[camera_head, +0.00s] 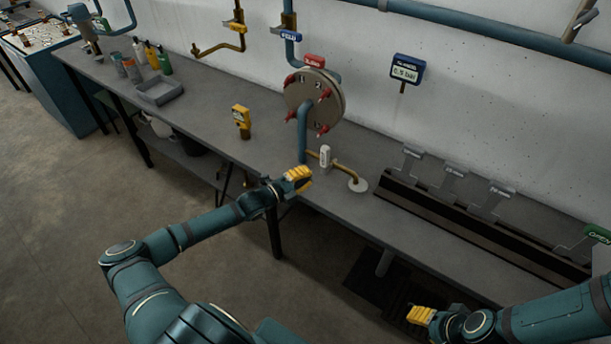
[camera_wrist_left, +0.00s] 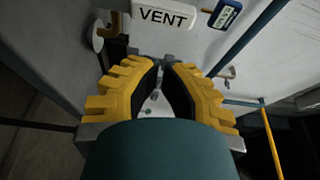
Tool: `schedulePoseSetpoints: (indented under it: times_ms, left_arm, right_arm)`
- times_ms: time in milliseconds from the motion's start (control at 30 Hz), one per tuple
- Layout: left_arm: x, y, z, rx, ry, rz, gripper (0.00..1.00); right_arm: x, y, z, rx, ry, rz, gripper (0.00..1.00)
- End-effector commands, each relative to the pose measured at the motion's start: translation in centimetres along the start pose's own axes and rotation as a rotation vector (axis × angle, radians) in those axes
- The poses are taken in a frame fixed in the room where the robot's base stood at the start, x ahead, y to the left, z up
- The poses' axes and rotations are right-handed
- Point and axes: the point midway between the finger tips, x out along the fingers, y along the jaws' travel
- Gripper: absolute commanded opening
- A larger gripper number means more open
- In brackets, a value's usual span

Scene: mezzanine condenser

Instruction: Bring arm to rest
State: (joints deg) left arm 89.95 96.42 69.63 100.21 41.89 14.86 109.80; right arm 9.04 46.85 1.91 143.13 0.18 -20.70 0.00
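My left arm (camera_head: 205,226) reaches out over the bench's front edge. Its yellow-fingered left gripper (camera_head: 299,179) is beside a brass pipe, below the round flange. In the left wrist view the left gripper (camera_wrist_left: 160,65) has a gap between its dark pads, with nothing seen held there. My right arm (camera_head: 555,318) comes in from the lower right. Its right gripper (camera_head: 421,315) shows yellow fingers low in front of the bench; it is too small to tell if they are apart. No held object shows at either gripper.
The grey bench (camera_head: 220,128) bears a round flange (camera_head: 314,100) with red clamps, a brass pipe (camera_head: 343,172), a yellow device (camera_head: 241,121), a grey tray (camera_head: 160,91) and several bottles (camera_head: 164,62). A slotted rack (camera_head: 450,215) stands right. A VENT sign (camera_wrist_left: 164,17) is close ahead.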

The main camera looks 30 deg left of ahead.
Motion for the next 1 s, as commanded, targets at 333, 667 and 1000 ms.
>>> schedulePoseSetpoints:
  times_ms: [333,667,1000]
  left_arm:
    - [0.6,0.2,-1.0,0.028,0.026,0.011,0.00]
    - [5.0,5.5,-18.2,0.619,0.504,0.128,0.00]
    - [-1.8,13.6,-33.2,1.626,1.231,-0.085,0.00]
  right_arm:
    - [0.1,0.0,0.0,0.000,0.000,0.000,0.47]
    - [2.1,0.7,0.4,-0.002,-0.003,0.002,0.47]
    - [5.0,1.7,0.9,-0.003,-0.009,0.006,0.47]
